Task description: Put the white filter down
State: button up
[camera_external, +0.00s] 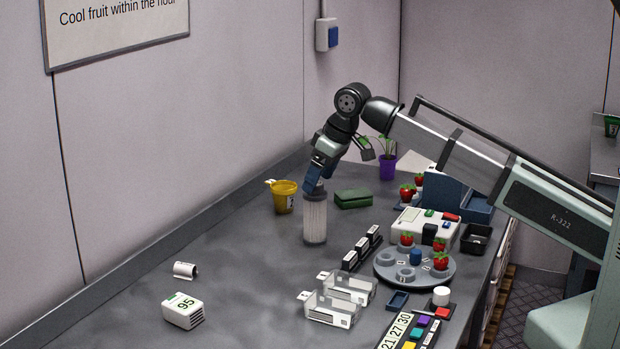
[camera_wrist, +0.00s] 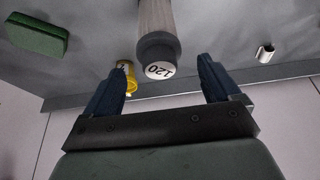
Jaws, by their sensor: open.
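The white filter (camera_external: 315,220) is a pale ribbed cylinder with grey ends. It stands upright on the grey table in the external view. In the wrist view, its dark end cap with a white disc marked 120 (camera_wrist: 159,69) shows between my two blue fingers. My gripper (camera_external: 318,183) is at the top of the filter, pointing down. In the wrist view, my gripper (camera_wrist: 163,72) is open, with a gap between each finger and the cap.
A yellow cup (camera_external: 284,197) stands left of the filter, and a green block (camera_external: 353,198) lies to its right. A round grey turntable (camera_external: 415,278) with strawberries, clear trays (camera_external: 330,309) and black racks (camera_external: 362,247) stand in front and right. The table's left part is mostly clear, with a white box (camera_external: 183,311).

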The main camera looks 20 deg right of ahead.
jog(key=v, duration=0.7)
jog(key=shift+w, duration=0.1)
